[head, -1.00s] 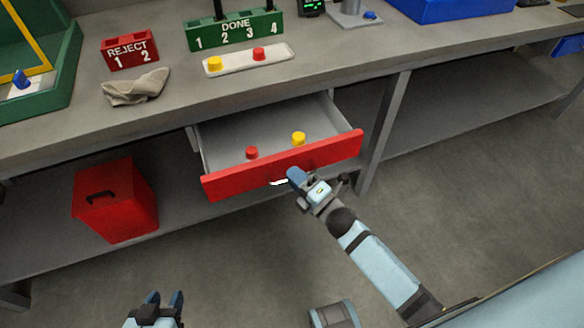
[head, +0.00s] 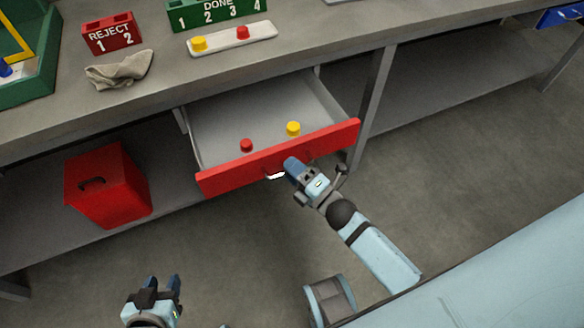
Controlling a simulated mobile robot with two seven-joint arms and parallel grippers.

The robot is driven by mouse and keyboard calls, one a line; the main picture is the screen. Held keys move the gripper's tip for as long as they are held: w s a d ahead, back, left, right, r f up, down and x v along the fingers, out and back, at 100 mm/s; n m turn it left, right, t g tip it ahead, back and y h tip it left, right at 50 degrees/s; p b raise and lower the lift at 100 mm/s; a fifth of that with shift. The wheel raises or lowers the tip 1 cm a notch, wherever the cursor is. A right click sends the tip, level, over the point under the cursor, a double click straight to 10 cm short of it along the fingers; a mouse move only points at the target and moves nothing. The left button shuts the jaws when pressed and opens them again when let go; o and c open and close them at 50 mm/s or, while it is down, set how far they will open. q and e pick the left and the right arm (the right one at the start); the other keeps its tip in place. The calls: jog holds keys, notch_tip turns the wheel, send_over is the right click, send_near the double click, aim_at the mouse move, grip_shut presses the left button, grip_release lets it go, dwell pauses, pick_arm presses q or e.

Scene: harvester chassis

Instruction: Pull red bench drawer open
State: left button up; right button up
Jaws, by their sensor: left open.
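The red-fronted bench drawer (head: 230,178) stands well out from under the bench, its grey inside showing. A small red knob (head: 246,145) and a yellow knob (head: 293,128) lie in it. A pale handle (head: 275,176) shows at the front's middle. My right gripper (head: 291,166) is at this handle, its blue fingers seemingly closed around it; they hide part of the handle. My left gripper (head: 162,281) is low at the left, open and empty, well away from the drawer.
A red bin (head: 108,190) stands on the lower shelf left of the drawer. A bench leg (head: 373,105) is close to the drawer's right end. On the bench are a cloth (head: 118,70), a tray (head: 220,42) and a red reject rack (head: 108,35). The floor in front is clear.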

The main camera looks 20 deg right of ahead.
jog(key=v, duration=1.4)
dwell(0.4)
